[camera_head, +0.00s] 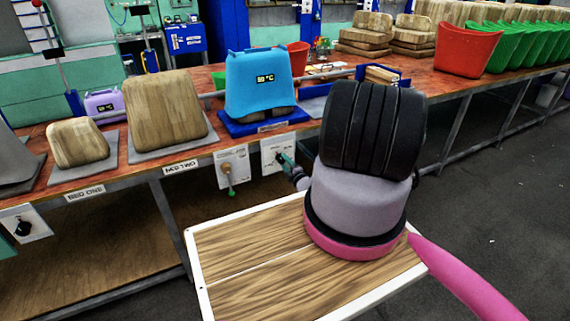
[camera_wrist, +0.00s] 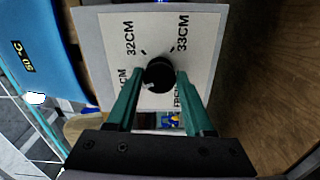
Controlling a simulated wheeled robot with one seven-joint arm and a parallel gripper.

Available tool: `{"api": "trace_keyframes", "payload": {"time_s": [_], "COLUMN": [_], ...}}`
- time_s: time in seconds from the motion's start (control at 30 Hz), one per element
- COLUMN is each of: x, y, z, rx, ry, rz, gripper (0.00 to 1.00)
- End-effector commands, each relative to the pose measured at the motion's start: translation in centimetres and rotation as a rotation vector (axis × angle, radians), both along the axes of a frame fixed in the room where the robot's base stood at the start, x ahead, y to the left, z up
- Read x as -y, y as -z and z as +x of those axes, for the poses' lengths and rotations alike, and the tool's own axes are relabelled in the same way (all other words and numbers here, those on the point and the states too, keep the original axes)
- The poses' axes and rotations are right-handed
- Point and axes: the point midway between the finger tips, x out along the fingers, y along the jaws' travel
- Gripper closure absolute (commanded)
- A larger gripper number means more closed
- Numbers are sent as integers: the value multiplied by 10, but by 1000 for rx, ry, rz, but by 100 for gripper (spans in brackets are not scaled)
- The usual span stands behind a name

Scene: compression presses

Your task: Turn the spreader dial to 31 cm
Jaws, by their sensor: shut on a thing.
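The spreader dial is a round black knob (camera_wrist: 158,72) on a white panel (camera_wrist: 110,35), seen close up in the wrist view. Printed marks 32CM (camera_wrist: 130,38) and 33CM (camera_wrist: 182,33) stand above it. Labels at lower left and right are partly hidden by the fingers. A small pale mark shows on the knob's lower left; I cannot tell its exact setting. My gripper (camera_wrist: 161,82), with green fingers, is shut on the knob, one finger each side. In the head view my gripper (camera_head: 286,160) reaches the white panel (camera_head: 268,148) on the bench front.
A blue block with a °C display (camera_head: 258,80) stands on the bench above the panel. Another panel with a green-handled lever (camera_head: 232,158) is just left. Wooden blocks (camera_head: 165,108) sit further left. Red (camera_head: 468,50) and green tubs line the right bench.

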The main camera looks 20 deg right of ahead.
Motion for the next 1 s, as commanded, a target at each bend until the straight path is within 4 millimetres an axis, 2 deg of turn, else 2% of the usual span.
{"api": "trace_keyframes", "payload": {"time_s": [0.3,0.7,0.73,0.8,1.0], "x": [0,0,0,0,0], "y": [1,2,2,2,1], "z": [-1,-1,-1,-1,-1], "rx": [-4,-6,-6,-6,-4], "ry": [0,0,0,0,0], "rz": [72,77,77,77,76], "gripper": [100,100,40,19,19]}}
